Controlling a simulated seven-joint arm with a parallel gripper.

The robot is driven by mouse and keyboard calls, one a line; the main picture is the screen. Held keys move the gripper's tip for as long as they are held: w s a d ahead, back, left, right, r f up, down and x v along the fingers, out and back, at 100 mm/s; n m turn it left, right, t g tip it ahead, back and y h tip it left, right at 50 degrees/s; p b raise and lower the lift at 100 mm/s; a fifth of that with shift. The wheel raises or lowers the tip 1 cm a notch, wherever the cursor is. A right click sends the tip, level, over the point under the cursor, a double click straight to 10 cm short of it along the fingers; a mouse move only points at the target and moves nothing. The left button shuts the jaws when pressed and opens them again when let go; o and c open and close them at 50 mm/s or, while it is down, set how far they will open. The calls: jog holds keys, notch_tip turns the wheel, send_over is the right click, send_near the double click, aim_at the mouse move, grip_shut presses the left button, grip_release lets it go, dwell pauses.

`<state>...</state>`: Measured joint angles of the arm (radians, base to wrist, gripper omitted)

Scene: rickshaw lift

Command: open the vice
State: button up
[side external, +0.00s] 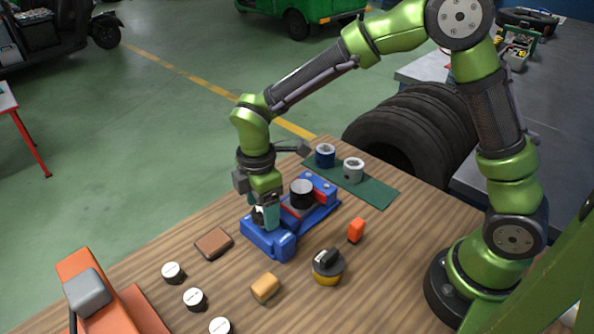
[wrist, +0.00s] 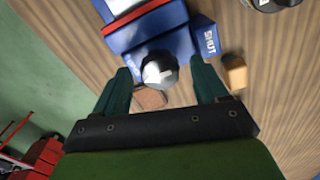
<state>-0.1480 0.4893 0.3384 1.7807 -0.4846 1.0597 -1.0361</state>
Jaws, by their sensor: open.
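The blue vice (side external: 283,240) stands on the wooden bench, with red jaw faces and a dark cylinder (side external: 302,192) between its jaws. It also shows in the wrist view (wrist: 172,46), where one block reads "SHUT" (wrist: 208,38). A rounded dark and silver knob (wrist: 160,72) with a white pointer mark is at the vice's near end. My gripper (side external: 265,212) points down over that end. In the wrist view my gripper (wrist: 163,74) is open, with one green finger on each side of the knob. I cannot tell whether either finger touches it. In the side view the knob is mostly hidden.
A brown block (side external: 213,243), a tan block (side external: 265,287), an orange block (side external: 356,230) and a yellow-based dial (side external: 327,267) lie around the vice. Several white-topped round pieces (side external: 195,299) are at front left. A green mat (side external: 372,190) holds a blue and a grey cylinder behind.

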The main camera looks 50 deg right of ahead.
notch_tip(320, 180, up, 17)
dwell(0.4)
jog(key=s+d+m+t+y, duration=0.2)
jog(key=s+d+m+t, duration=0.5)
jog(key=s+d+m, duration=0.6)
jog(key=s+m, duration=0.2)
jog(key=m, duration=0.4)
jog(key=shift+d+f, duration=0.15)
jog(key=shift+d, duration=0.25)
